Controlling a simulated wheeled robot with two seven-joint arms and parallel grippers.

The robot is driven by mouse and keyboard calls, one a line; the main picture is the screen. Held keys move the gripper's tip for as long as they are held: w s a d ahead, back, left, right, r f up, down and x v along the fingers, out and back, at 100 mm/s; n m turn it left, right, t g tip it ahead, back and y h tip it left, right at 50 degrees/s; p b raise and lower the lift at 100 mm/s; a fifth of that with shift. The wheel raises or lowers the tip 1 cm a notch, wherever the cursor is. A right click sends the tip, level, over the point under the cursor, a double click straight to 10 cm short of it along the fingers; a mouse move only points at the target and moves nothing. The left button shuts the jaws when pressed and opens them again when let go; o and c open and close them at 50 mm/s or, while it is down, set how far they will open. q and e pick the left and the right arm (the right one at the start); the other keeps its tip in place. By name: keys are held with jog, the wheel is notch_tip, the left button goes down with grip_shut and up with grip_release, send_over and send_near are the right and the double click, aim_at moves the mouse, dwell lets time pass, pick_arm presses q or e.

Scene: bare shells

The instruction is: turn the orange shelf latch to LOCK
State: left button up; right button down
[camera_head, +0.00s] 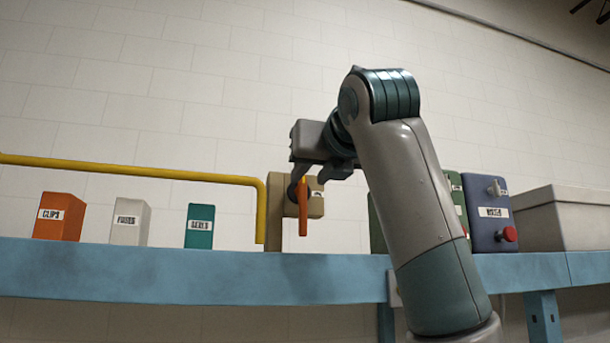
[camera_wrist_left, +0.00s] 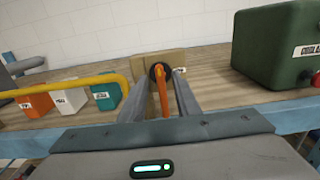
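The orange shelf latch (camera_head: 303,215) is a lever hanging straight down from a dark round pivot on a tan block (camera_head: 315,207). The block stands on the blue-edged shelf. A white label on it is partly visible but too small to read. My left gripper (camera_head: 318,178) is in front of the block's upper part, its fingers apart. In the left wrist view, the latch (camera_wrist_left: 163,98) shows between the two spread fingers of my left gripper (camera_wrist_left: 161,95), with gaps on both sides. I cannot tell whether a finger touches it. My right gripper is not in view.
A yellow rail (camera_head: 140,170) runs along the shelf (camera_head: 190,275) and bends down left of the block. Orange, white and teal boxes stand behind it. Right are a green box (camera_wrist_left: 275,45), a blue box (camera_head: 484,210) with a red knob, and a grey bin (camera_head: 570,222).

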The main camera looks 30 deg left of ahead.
aim_at(303, 182)
pick_arm(q)
jog(key=shift+p+x, duration=0.35)
jog(key=shift+x, duration=1.95)
jog(key=shift+c, duration=0.6)
grip_shut()
